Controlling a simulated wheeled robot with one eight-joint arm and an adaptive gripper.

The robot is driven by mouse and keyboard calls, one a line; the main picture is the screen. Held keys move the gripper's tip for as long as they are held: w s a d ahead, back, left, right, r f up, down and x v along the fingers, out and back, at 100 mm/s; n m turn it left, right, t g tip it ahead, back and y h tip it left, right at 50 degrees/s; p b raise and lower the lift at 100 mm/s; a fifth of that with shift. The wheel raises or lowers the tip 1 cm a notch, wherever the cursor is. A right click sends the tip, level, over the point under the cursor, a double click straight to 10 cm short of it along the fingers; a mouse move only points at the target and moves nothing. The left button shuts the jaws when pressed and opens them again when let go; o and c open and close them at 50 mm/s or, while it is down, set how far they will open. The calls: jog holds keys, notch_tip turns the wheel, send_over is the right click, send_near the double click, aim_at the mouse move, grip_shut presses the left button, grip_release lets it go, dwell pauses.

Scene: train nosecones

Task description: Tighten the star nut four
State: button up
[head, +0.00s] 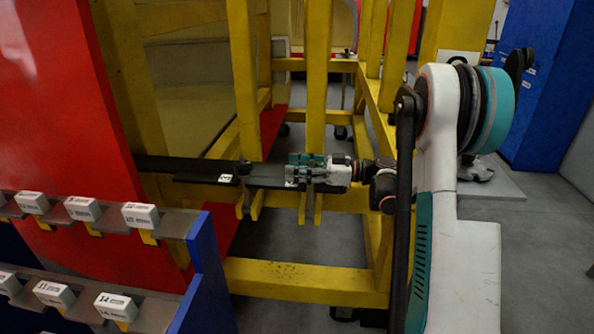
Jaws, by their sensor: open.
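My gripper (291,173) reaches in from the right, with its teal and grey body over a dark bar on the yellow frame. Its jaws are open and point left. A small dark knob-like part (244,168) stands on the bar (200,166) just left of the gripper; it may be a star nut, but its shape is too small to tell. A small white label (226,178) lies on the bar left of it. No number for nut four can be read, and part of the bar is hidden behind my gripper.
A yellow frame (300,281) with posts and beams surrounds the bar. A large red panel (60,100) stands at left. A rack (186,222) with white numbered labels fills the lower left. Blue cabinets (548,85) stand at right.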

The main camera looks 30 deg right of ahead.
jog(key=shift+a, duration=0.15)
jog(key=c, duration=1)
